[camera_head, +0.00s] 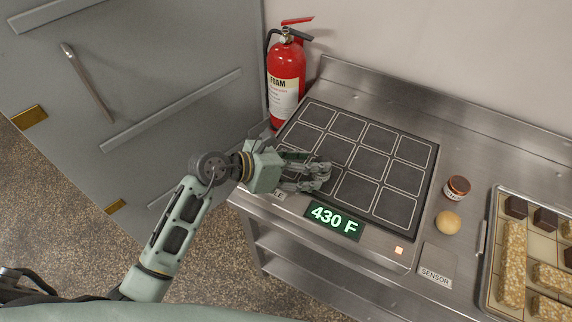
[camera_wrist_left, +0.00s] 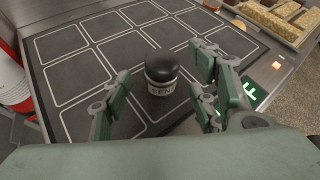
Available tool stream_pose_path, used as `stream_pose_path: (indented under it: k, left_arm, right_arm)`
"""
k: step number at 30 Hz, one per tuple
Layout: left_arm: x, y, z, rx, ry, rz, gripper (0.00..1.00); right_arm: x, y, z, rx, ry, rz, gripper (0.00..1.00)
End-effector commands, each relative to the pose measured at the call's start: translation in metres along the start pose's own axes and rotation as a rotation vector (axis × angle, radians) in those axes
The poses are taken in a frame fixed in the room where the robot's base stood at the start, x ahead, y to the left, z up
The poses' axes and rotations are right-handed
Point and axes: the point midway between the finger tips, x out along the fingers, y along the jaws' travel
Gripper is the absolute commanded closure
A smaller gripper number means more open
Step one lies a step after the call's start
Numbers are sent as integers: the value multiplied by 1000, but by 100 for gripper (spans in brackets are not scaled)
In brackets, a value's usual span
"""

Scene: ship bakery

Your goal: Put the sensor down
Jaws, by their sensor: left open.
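The sensor (camera_wrist_left: 161,73), a small round piece with a black domed top and a pale band lettered "SEN...", stands upright on the dark gridded plate (camera_wrist_left: 85,75) in the left wrist view. My left gripper (camera_wrist_left: 160,88) is open, its fingers on both sides of the sensor, with gaps visible between. In the head view my left gripper (camera_head: 312,174) is low over the front left of the gridded plate (camera_head: 404,178), and its fingers hide the sensor. A square pad marked "SENSOR" (camera_head: 437,262) lies empty on the counter, right of the plate. My right gripper is not in view.
A lit "430 F" display (camera_head: 334,219) is on the plate unit's front edge. A small dark-topped jar (camera_head: 457,188) and a round bun (camera_head: 447,222) stand right of the plate. A tray (camera_head: 486,262) of bars is farther right. A red fire extinguisher (camera_head: 286,75) stands behind left.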

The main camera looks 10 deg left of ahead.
Motion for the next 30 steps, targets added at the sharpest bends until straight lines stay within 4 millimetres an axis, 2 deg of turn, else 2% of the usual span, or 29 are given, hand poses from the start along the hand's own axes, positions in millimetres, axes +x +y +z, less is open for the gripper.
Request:
stream_pose_path:
  k: [6,12,18,30]
  left_arm:
    - [-48,2,-4,4,2,4,46]
    - [-77,1,-3,1,2,2,46]
    - [-87,0,-1,1,1,0,46]
    - [-86,0,0,0,0,0,46]
  right_arm:
    - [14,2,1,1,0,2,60]
    - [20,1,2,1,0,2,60]
    - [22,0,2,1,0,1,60]
    - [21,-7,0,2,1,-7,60]
